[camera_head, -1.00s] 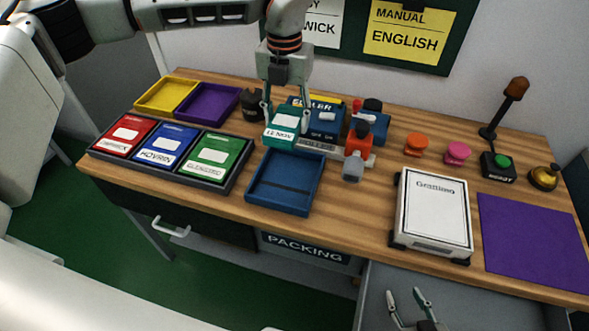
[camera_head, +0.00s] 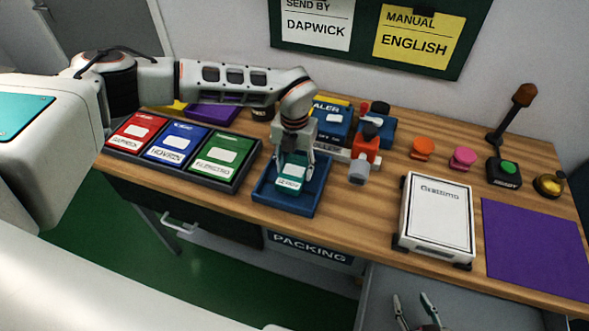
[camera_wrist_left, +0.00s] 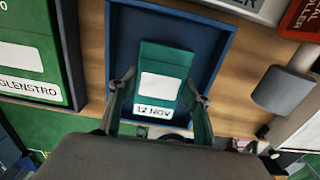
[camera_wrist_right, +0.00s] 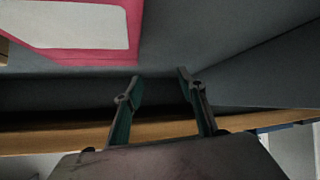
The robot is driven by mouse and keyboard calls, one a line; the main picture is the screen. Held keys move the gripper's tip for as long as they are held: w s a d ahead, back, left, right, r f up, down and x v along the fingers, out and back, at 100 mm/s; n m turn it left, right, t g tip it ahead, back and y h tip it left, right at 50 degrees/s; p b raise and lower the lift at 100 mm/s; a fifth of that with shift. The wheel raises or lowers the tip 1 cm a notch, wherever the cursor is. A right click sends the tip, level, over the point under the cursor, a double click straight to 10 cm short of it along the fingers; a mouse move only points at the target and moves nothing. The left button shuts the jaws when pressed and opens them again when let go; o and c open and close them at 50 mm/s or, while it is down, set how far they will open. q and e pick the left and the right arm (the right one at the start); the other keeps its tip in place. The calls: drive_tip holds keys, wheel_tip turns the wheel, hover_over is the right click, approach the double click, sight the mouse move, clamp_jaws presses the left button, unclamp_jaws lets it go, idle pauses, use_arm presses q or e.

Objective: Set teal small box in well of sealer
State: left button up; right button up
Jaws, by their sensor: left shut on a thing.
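The teal small box (camera_head: 290,184), with a white label reading "12 NOV", is between the fingers of my left gripper (camera_head: 294,177). The gripper is shut on its sides, and the left wrist view shows the box (camera_wrist_left: 165,60) within the outline of a blue open tray (camera_wrist_left: 122,45). I cannot tell whether the box touches the tray floor. The tray (camera_head: 284,208) lies in front of the blue sealer (camera_head: 337,127), which my left arm partly hides. My right gripper (camera_head: 412,304) is open and empty, low by the grey drawer at the front.
Red, blue and green boxes (camera_head: 215,155) sit in a dark rack left of the tray. A red and grey device (camera_head: 364,162) stands to its right. Further right are a white box (camera_head: 437,215) and a purple mat (camera_head: 535,245). Wood is bare between device and white box.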

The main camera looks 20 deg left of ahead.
use_arm(q)
drive_tip(key=shift+f, duration=0.6)
use_arm(e)
drive_tip(key=shift+s+f, duration=0.1)
use_arm(q)
drive_tip(key=shift+f, duration=0.15)
use_arm(e)
drive_tip(key=shift+s+d+f, duration=0.1)
drive_tip(key=shift+s+f, duration=0.05)
drive_tip(key=shift+f, duration=0.15)
use_arm(q)
drive_tip(key=o, duration=1.2)
drive_tip(key=shift+c, duration=0.2)
use_arm(e)
drive_tip(key=shift+r, duration=0.2)
drive_tip(key=shift+w+r, duration=0.25)
